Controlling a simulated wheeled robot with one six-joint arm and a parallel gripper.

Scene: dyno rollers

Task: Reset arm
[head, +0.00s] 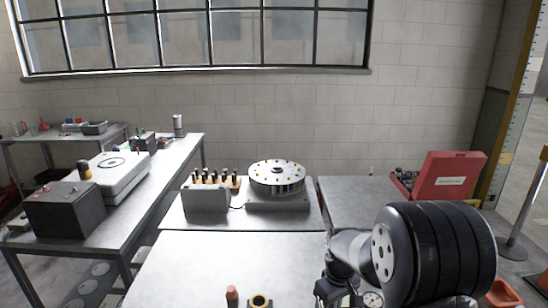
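My arm shows at the lower right, with a grey link and a dark end part (335,285) low in the picture. I cannot make out two fingertips there, nor whether my gripper is open or shut. A large black ribbed wheel or roller (445,250) with a pale, bolted end disc fills the lower right, close beside the arm. I cannot tell whether they touch. It hides part of what lies behind it.
A grey bench (230,262) in front holds an orange-topped piece (232,295) and a dark ring-topped piece (260,301). Behind stand a round turntable (277,178) and a block of pegs (206,197). An open red case (452,177) is at right. A side table (150,205) holds boxes.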

